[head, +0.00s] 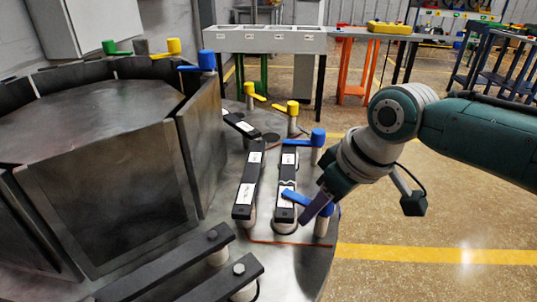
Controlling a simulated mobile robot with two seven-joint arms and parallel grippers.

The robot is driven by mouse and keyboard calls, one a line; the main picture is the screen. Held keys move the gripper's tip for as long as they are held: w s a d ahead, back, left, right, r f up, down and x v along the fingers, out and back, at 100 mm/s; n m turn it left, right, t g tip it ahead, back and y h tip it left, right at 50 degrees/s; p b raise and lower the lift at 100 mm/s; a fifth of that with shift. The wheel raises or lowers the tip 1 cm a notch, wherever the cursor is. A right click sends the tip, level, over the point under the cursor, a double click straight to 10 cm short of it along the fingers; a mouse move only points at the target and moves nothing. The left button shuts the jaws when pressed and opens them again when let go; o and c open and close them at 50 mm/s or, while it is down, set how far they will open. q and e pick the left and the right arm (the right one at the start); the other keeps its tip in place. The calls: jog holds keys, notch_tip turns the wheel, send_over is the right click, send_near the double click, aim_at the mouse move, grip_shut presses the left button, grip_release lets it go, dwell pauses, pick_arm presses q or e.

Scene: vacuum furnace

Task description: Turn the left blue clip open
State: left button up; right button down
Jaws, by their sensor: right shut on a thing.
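My right gripper (318,206) reaches in from the right and is shut on the near blue clip (295,198). The clip's blue handle points left, over the end of a black labelled bar (286,178). The fingers hide part of this clip's head and post. A second blue clip (318,138) stands farther back, its handle also pointing left over the bar's far end. A third blue clip (206,62) is on top of the dark furnace wall at the upper left. My left gripper is not in view.
The dark furnace block (110,190) fills the left side. Another labelled bar (247,185) lies beside the clipped one. Yellow clips (292,108) stand behind. Black bars (225,280) with bolts lie in front. Open floor (440,220) is at the right.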

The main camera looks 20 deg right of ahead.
jog(key=c, duration=0.5)
grip_release()
jog(key=p+v, duration=0.3)
jog(key=v, duration=0.7)
jog(key=shift+p, duration=0.3)
jog(key=shift+w, duration=0.1)
jog(key=shift+c, duration=0.3)
